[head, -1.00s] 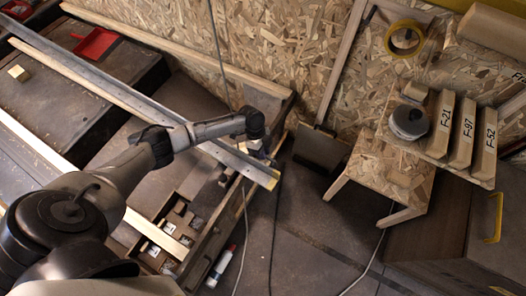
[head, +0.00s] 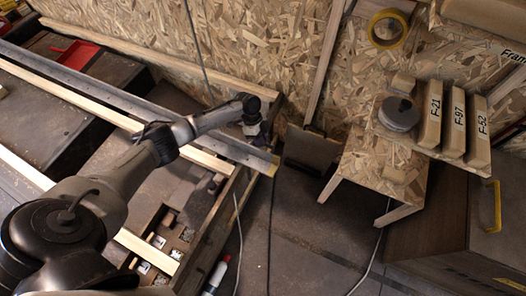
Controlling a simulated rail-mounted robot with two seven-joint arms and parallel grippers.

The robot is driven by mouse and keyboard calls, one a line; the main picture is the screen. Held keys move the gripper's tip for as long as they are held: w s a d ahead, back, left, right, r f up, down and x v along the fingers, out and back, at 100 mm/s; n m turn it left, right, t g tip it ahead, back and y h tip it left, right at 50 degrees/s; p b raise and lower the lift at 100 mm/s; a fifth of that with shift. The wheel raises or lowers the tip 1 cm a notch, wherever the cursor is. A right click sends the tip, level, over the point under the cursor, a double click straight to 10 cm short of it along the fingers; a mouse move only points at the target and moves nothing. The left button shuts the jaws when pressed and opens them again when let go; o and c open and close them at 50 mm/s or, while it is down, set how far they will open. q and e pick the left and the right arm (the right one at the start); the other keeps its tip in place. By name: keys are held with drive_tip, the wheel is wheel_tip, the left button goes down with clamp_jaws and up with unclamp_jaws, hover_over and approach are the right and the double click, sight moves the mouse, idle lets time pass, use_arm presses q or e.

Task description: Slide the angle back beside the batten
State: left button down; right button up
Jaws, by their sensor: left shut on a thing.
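The angle (head: 110,95) is a long grey metal bar running from the left edge down to the right. Its right end reaches the right end of the bench. The batten (head: 80,99) is a pale wooden strip running along the near side of the angle, with a narrow dark band between them in places. My left arm crosses over both. My left gripper (head: 254,134) is at the right end of the angle, shut on it; the fingertips are small and partly hidden. My right gripper is not in view.
Another pale strip (head: 150,250) lies nearer, by a compartmented box (head: 165,240). A red tray (head: 75,56) is at the back left. A small OSB table (head: 375,160) stands right, below labelled blocks (head: 457,115). Cables cross the floor; an OSB wall (head: 250,45) stands behind.

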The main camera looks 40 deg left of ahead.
use_arm(q)
drive_tip(key=c, duration=1.1)
unclamp_jaws()
drive_tip(key=shift+a+r, duration=0.1)
drive_tip(key=shift+r, duration=0.15)
drive_tip(key=shift+p+v, duration=2.95)
drive_tip(key=shift+v, duration=3.7)
